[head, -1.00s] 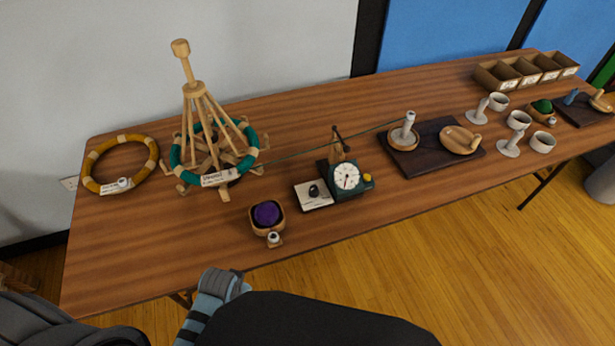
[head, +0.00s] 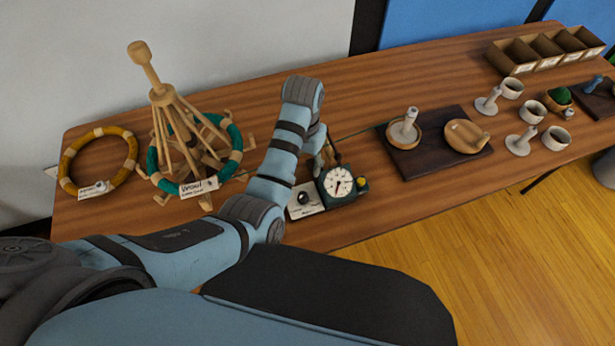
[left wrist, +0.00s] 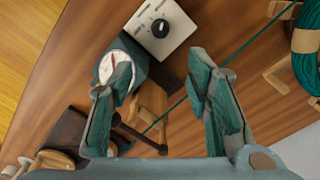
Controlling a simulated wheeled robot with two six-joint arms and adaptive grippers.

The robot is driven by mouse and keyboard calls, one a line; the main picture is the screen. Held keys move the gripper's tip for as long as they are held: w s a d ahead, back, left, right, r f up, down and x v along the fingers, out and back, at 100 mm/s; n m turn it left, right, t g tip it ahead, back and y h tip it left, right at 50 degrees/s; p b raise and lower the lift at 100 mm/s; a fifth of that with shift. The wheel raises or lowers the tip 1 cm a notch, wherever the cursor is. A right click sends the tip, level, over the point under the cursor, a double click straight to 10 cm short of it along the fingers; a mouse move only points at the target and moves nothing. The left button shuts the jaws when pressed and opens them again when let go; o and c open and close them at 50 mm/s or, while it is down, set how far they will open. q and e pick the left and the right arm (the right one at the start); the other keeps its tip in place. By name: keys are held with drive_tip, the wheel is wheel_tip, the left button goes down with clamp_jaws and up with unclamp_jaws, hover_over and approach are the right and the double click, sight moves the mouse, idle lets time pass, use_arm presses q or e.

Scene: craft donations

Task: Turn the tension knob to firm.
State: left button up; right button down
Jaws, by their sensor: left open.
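The tension knob is a black round knob (left wrist: 160,28) with a pale pointer line, on a white plate (left wrist: 177,18). Its markings are too small to read. It also shows in the head view as a dark knob (head: 303,198), just right of my left forearm. The plate sits beside a dark green device with a white dial (head: 338,181), which the left wrist view also shows (left wrist: 107,67). My left gripper (left wrist: 160,78) is open and empty above the device; its left finger overlaps the dial in the left wrist view. The knob lies beyond the fingertips, apart from them. My right gripper is out of view.
A wooden skein winder with a teal yarn ring (head: 157,172) stands left of my arm, its strand running to the device. An orange ring (head: 68,165) lies farther left. A dark board (head: 425,166) with wooden pieces is to the right.

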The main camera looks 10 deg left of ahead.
use_arm(q)
drive_tip(key=b, duration=0.2)
hover_over(303, 194)
drive_tip(key=s, duration=0.1)
wheel_tip(303, 194, down, 8)
drive_tip(key=f, duration=0.1)
drive_tip(key=f+b, duration=0.1)
drive_tip(key=f, duration=0.1)
drive_tip(key=w+f+b, duration=0.1)
drive_tip(key=f, duration=0.1)
drive_tip(key=shift+f, duration=0.4)
drive_tip(key=shift+s+r, duration=0.15)
drive_tip(key=shift+s, duration=0.05)
clamp_jaws()
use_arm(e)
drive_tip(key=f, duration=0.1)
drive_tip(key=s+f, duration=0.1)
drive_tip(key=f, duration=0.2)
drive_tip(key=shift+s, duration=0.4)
